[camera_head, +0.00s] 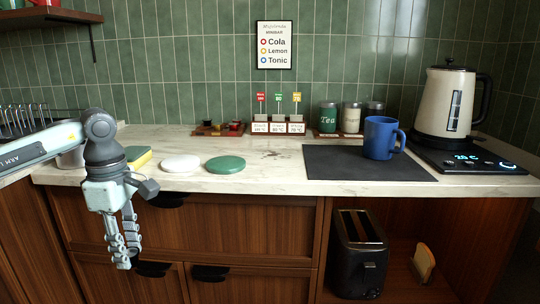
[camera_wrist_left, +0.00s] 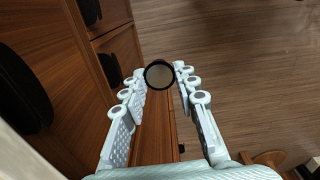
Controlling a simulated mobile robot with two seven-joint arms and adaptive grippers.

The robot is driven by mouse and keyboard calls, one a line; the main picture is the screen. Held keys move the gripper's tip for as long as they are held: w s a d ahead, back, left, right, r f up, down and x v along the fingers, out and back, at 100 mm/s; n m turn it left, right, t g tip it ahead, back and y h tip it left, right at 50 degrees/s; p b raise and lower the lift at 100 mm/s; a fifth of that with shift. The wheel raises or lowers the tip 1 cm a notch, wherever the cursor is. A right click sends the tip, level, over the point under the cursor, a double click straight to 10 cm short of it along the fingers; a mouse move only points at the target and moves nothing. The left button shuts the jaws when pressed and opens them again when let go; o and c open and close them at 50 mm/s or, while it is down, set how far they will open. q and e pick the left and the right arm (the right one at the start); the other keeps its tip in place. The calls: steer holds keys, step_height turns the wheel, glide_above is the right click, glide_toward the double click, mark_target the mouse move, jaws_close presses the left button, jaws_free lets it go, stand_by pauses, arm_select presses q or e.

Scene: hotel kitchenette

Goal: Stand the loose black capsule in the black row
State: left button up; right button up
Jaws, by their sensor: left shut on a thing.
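My left gripper (camera_head: 125,256) hangs pointing down in front of the drawers, below the counter edge. In the left wrist view its fingers (camera_wrist_left: 160,80) are shut on a round capsule (camera_wrist_left: 159,74) with a black rim and a grey-brown face, held at the fingertips. In the head view the capsule cannot be made out. A small dark-red wooden rack (camera_head: 218,130) with several dark, red and yellow pieces stands at the back of the counter; its rows are too small to tell apart. My right gripper is not in view.
A white disc (camera_head: 181,163) and a green disc (camera_head: 226,164) lie on the counter. A blue mug (camera_head: 381,138) stands on a dark mat (camera_head: 340,163), near a kettle (camera_head: 448,102). A toaster (camera_head: 358,255) stands below.

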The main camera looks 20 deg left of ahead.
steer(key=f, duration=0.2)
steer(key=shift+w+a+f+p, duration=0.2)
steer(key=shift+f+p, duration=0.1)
steer(key=shift+p, duration=0.1)
arm_select(q)
steer(key=w+d+f+m, duration=0.2)
steer(key=d+m, duration=0.5)
steer(key=d, duration=0.1)
steer(key=w+d+f+m, duration=0.2)
steer(key=w+d+m, duration=0.1)
steer(key=d+m, duration=0.4)
steer(key=w+d+f+m, duration=0.2)
steer(key=d+f+m, duration=0.1)
steer(key=d+m, duration=0.5)
steer(key=shift+w+d, duration=0.3)
steer(key=shift+w, duration=0.1)
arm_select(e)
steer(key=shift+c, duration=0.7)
